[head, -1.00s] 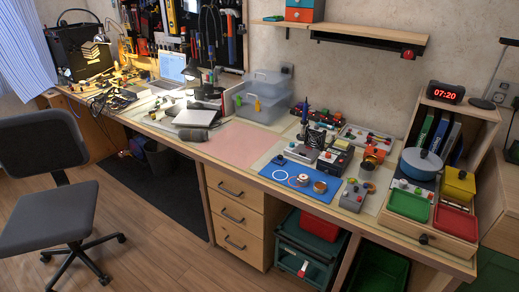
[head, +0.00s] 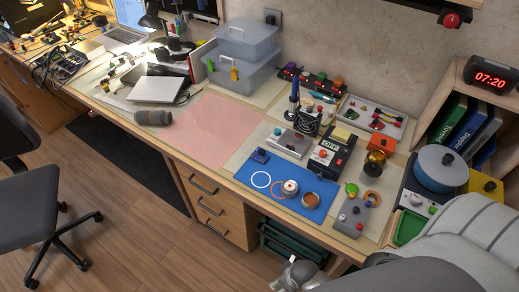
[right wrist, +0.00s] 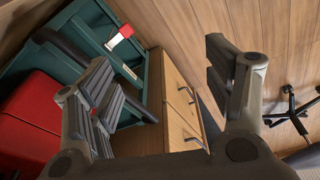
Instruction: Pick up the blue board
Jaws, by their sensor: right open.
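A small blue board (head: 260,156) with a dark knob lies on the desk, at the far left corner of a larger flat blue mat (head: 322,188). The mat carries a white ring, an orange ring and spools. My right gripper (head: 298,272) shows at the bottom of the head view, in front of the desk edge and apart from both blue things. In the right wrist view my right gripper (right wrist: 160,88) is open with nothing between its fingers. The blue board is not in that view. My left gripper is not in view.
Grey boxes (head: 292,142) and a soldering iron stand (head: 307,119) stand close by the small board. A pink mat (head: 210,127) to the left is bare. Below the desk are drawers (right wrist: 180,95) and a green crate (right wrist: 85,28). A chair (head: 48,225) stands at left.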

